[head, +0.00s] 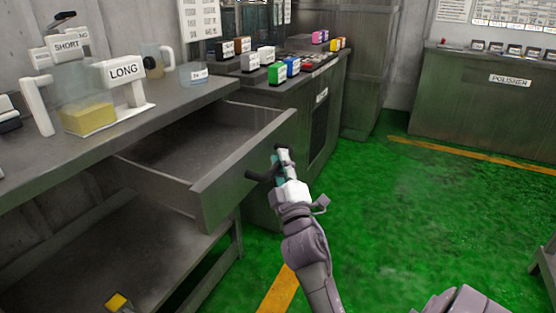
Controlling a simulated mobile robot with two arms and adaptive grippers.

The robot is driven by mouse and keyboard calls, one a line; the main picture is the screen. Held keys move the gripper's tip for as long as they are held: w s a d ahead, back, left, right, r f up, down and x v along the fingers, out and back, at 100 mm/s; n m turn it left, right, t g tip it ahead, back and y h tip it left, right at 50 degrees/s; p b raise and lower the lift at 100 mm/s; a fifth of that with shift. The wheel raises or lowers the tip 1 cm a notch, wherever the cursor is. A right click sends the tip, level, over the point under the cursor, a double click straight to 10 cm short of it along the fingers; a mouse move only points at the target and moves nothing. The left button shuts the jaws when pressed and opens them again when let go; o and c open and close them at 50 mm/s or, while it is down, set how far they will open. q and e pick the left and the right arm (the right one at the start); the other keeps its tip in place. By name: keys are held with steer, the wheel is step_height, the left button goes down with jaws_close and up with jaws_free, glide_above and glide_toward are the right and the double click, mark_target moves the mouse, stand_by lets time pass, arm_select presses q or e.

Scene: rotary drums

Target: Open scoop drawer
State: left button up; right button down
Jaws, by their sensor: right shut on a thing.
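The scoop drawer (243,165) is a grey metal drawer under the worktop at the left in the head view. It is pulled well out, and the part of its inside that shows looks empty. A dark handle (254,176) sticks out from its front. My right gripper (275,168) is at the drawer front and shut on this handle. The gripper hides part of the handle. My left gripper is not in view.
The worktop (180,93) above the drawer holds containers labelled LONG (124,71) and SHORT (67,44). Several coloured labelled blocks stand farther back. A yellow item (116,301) shows at the bottom left. A POLISHER cabinet (490,105) stands at the right; the green floor (400,215) between is clear.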

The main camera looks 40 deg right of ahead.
steer(key=c, duration=1.1)
jaws_free()
steer(key=shift+o, duration=0.2)
steer(key=v, duration=0.7)
steer(key=shift+s, duration=0.15)
steer(key=shift+a+f, duration=0.15)
